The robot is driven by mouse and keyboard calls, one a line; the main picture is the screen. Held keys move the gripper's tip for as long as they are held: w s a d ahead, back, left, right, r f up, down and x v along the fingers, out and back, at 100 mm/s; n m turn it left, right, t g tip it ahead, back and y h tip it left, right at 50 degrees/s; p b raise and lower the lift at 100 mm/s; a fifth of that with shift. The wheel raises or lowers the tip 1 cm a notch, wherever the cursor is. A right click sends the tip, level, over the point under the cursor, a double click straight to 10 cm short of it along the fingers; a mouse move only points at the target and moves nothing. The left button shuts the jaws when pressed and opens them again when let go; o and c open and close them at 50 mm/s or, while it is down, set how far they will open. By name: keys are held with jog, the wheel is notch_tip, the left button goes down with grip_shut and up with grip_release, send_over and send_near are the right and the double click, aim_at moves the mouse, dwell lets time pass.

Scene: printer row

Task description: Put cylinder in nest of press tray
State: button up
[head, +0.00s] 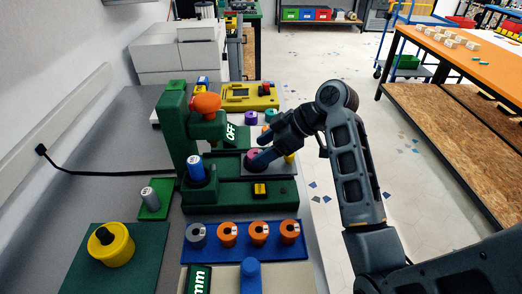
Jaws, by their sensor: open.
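A purple cylinder (252,155) stands on the dark grey tray (284,166) of the green press (176,125). My gripper (259,160) is at this cylinder, open, with a dark finger beside it. The finger hides part of the cylinder, and I cannot tell whether the cylinder sits fully in a nest or whether the fingers touch it. The orange knob (207,103) of the press is up and to the left of my gripper. A blue cylinder (196,168) stands upright on the green base to the left of the tray.
A blue rack (243,248) with grey and orange spools lies in front of the press. A yellow pot (112,246) stands on a green mat at left. A grey cylinder (149,197) stands on a small green plate. A yellow box (240,97) is behind. Floor at right is open.

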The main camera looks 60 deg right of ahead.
jog(key=p+v, duration=0.2)
jog(key=v, duration=0.8)
jog(key=shift+s+r+p, duration=0.25)
jog(key=shift+p, duration=0.1)
jog(key=shift+d, duration=0.15)
dwell(0.5)
